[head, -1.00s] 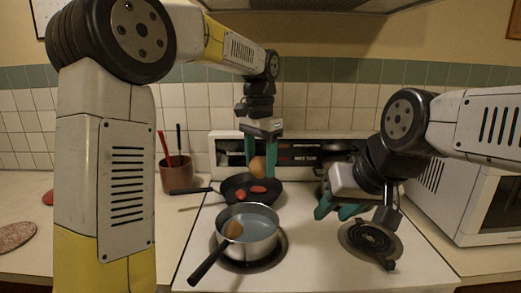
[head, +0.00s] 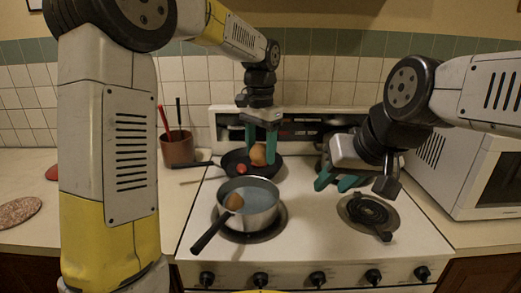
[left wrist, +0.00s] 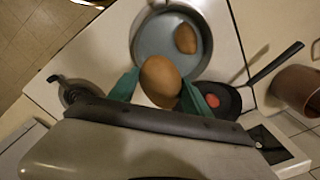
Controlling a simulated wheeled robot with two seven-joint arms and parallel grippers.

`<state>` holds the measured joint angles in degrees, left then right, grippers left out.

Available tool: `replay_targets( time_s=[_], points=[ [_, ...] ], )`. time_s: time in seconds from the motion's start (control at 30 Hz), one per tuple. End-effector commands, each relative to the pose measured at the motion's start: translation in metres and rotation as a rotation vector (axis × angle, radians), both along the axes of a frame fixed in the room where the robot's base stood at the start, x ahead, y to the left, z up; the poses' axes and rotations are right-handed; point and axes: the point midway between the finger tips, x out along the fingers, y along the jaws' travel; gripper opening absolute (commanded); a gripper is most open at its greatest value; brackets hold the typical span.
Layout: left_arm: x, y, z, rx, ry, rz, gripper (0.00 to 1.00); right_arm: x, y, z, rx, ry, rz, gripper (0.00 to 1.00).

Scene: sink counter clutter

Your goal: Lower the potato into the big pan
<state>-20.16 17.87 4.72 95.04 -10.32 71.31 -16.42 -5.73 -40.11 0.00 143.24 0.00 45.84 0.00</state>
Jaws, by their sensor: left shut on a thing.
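A brown potato (head: 258,155) is held between the teal fingers of my left gripper (head: 262,148). It also shows in the left wrist view (left wrist: 160,80). In the left wrist view the saucepan (left wrist: 140,35) lies just beyond the held potato. My right gripper (head: 336,182) is open and empty above the stove's right side.
A brown crock (head: 177,148) with utensils stands at the back left. The saucepan's handle (head: 210,234) points toward the front left.

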Motion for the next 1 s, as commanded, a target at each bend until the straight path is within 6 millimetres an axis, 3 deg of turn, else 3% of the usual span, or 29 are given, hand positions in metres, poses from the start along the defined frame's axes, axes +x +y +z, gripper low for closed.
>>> replay_targets(
  time_s=[0.23, 1.0],
  points=[
    [0.0, 0.0, -0.003, 0.0, 0.0, 0.0, 0.09, 0.0, 0.0, 0.0, 0.0, 0.0, 0.0, 0.36],
    [0.0, 0.0, -0.042, 0.0, 0.0, 0.001, 0.09, 0.0, 0.0, 0.0, 0.0, 0.0, 0.0, 0.36]
  ],
)
